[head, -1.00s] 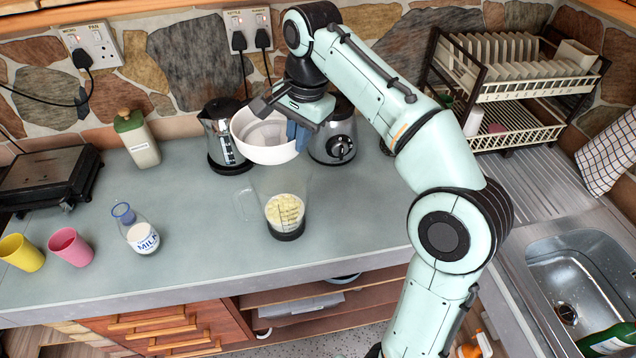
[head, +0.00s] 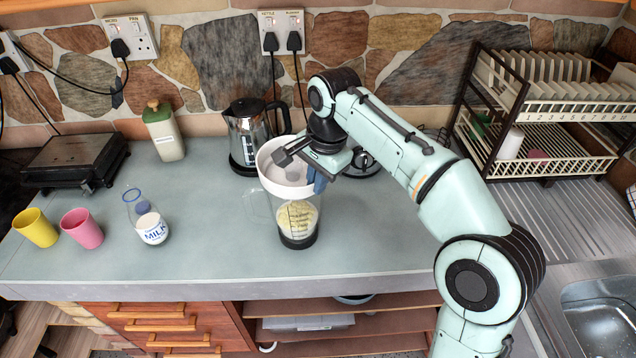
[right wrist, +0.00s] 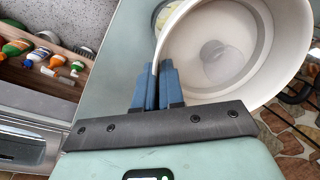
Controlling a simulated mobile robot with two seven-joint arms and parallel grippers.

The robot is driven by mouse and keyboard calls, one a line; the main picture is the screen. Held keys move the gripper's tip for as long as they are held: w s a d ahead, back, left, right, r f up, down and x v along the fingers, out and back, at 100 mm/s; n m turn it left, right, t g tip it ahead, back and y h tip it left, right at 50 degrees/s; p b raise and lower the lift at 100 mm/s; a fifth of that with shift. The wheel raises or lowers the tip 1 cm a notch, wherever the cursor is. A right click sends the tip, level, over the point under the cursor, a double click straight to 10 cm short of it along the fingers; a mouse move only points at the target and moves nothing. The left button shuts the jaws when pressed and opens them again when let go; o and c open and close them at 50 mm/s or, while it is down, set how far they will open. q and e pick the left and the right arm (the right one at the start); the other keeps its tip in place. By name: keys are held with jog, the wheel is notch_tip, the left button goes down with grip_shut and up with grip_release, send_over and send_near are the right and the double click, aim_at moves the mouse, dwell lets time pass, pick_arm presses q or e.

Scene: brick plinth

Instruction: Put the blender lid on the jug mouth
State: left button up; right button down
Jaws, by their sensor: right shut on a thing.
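The blender lid (head: 272,160) is a wide white cap, hollow side up in the head view. My right gripper (head: 316,178) is shut on its rim at the right side. In the right wrist view, the blue fingers (right wrist: 156,88) pinch the wall of the lid (right wrist: 225,85). The clear jug (head: 297,213), with pale yellow pieces inside, stands upright on the counter. The lid overlaps the top of the jug and hides its mouth; I cannot tell whether they touch. My left gripper is out of view.
A kettle (head: 250,135) stands behind the lid, and a blender base (head: 362,163) is partly hidden behind my right gripper. A milk bottle (head: 148,222), pink cup (head: 82,228) and yellow cup (head: 36,228) stand to the left. A dish rack (head: 540,110) is at right.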

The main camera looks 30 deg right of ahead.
jog(key=shift+w+a+r, duration=0.1)
jog(key=shift+r, duration=0.05)
jog(key=c, duration=1.2)
grip_release()
jog(key=shift+w+a, duration=0.25)
jog(key=shift+c, duration=0.2)
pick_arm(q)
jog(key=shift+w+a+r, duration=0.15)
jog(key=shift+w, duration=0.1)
pick_arm(e)
jog(key=shift+s+d, duration=0.1)
jog(key=shift+s, duration=0.05)
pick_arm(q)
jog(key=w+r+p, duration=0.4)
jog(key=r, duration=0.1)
pick_arm(e)
notch_tip(320, 180, up, 12)
jog(key=s, duration=0.2)
jog(key=shift+d, duration=0.25)
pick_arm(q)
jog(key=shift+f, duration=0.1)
